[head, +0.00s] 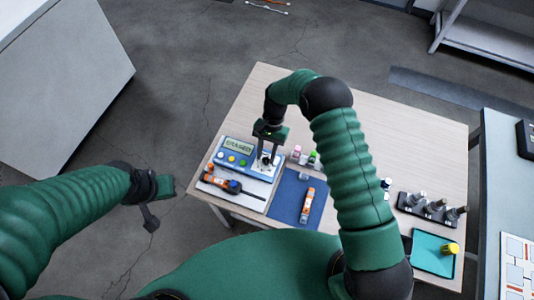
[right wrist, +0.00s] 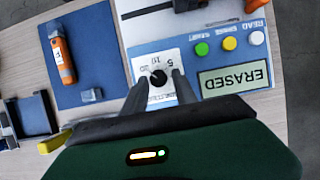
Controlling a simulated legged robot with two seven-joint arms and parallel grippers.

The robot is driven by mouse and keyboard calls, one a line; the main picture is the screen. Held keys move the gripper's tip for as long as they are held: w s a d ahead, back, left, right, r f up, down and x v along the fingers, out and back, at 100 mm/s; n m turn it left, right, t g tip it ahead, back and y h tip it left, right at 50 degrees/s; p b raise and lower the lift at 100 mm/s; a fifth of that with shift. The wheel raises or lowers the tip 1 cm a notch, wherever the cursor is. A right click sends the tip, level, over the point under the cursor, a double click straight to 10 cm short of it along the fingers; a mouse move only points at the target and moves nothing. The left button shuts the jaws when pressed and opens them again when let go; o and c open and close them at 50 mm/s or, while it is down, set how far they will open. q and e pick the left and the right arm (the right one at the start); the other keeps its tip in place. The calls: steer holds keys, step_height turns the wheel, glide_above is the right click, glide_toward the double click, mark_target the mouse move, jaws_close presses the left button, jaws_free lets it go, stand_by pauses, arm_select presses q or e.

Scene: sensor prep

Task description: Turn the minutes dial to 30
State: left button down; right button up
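The minutes dial is a small black knob (right wrist: 158,77) on a white numbered plate (right wrist: 170,58), on a blue and white device (head: 221,156). The device's display (right wrist: 233,80) reads ERASED, upside down in the right wrist view. My right gripper (head: 267,154) reaches down over the dial. In the right wrist view its two fingers (right wrist: 160,88) stand apart on either side of the knob, with white plate visible between them, so it looks open. The knob's exact setting is too small to read. My left gripper (head: 149,210) hangs left of the table, away from the device; its opening is unclear.
White, yellow and green buttons (right wrist: 229,43) sit beside the display. An orange device (head: 307,205) lies on a blue mat (head: 288,187). Small bottles (head: 311,158) stand behind the mat. A black holder (head: 418,207) and teal tray (head: 427,258) are at right. The table's back (head: 400,120) is clear.

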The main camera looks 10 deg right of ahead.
steer(key=shift+o, duration=0.9)
steer(key=shift+s, duration=0.1)
steer(key=b+v, duration=0.2)
steer(key=v, duration=1.4)
steer(key=shift+r, duration=0.35)
steer(key=s+d+r+n+t+h, duration=0.1)
steer(key=s+d+n+t, duration=0.1)
steer(key=s, duration=0.8)
steer(key=s+d+r+n+t+h, duration=0.1)
steer(key=s+d+n+t, duration=0.2)
steer(key=s, duration=0.7)
steer(key=shift+d+n+t+h, duration=0.35)
steer(key=shift+n+t, duration=0.35)
steer(key=shift+n, duration=0.2)
